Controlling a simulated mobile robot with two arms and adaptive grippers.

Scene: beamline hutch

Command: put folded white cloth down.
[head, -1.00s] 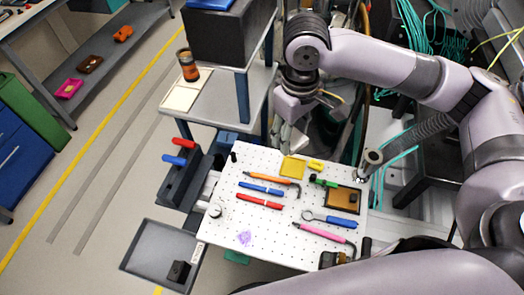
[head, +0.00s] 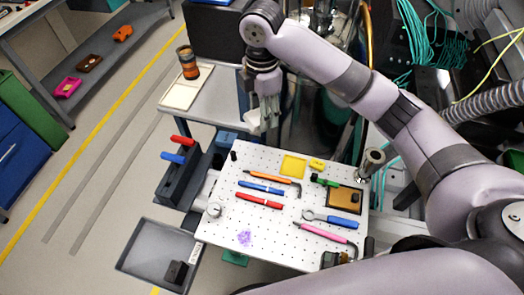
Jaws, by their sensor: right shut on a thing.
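My right gripper (head: 266,108) hangs fingers down in the head view, over the right side of the grey cart, just beyond the far edge of the white perforated board (head: 225,222). The cloth appears held in the air, apart from the board. My left gripper is not in view.
The grey cart (head: 215,100) carries a pale mat (head: 180,96) with a banded can (head: 187,62). A grey tray (head: 150,255) lies lower left.

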